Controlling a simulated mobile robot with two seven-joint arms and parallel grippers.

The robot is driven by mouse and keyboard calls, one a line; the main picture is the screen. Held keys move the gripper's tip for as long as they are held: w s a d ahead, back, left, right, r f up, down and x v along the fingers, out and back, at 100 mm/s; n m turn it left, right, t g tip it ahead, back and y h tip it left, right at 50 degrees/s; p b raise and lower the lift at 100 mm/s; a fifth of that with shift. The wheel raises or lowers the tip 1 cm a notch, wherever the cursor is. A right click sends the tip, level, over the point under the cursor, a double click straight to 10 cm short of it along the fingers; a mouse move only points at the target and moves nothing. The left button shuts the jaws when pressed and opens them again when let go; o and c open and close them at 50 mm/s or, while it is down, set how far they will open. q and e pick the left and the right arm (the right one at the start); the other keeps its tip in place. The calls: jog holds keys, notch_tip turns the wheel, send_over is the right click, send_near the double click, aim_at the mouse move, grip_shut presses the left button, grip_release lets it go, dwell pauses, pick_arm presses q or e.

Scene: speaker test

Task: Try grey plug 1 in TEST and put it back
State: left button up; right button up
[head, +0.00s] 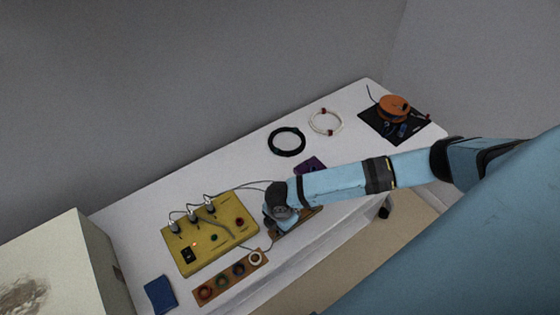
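A yellow box (212,246) lies on the white table at the left. Several grey plugs stand along its back edge, one of them the middle plug (193,215); I cannot tell which is plug 1. Grey cables (238,187) run right from the plugs towards my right gripper. The box front has a black switch (188,255), a green spot (214,237) and a red spot (240,222); no TEST label is readable. My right gripper (279,216) is just right of the box, over a brown holder (302,222). Its fingers are hidden. My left gripper is out of view.
A brown board (230,276) with coloured rings lies in front of the box, a blue cloth (160,294) left of it. A black coil (287,141), white coil (325,122), purple item (309,165) and black mat (367,122) with an orange spool (394,107) lie behind my arm.

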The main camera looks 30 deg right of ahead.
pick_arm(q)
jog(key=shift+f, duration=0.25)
pick_arm(e)
jog(key=shift+f, duration=0.35)
jog(key=o, duration=1.1)
notch_tip(320, 180, up, 3)
jog(key=p, duration=0.2)
jog(key=shift+p, duration=0.4)
notch_tip(320, 180, up, 3)
jog(key=p, duration=0.3)
jog(key=shift+r+p, duration=0.7)
jog(key=shift+r, duration=0.1)
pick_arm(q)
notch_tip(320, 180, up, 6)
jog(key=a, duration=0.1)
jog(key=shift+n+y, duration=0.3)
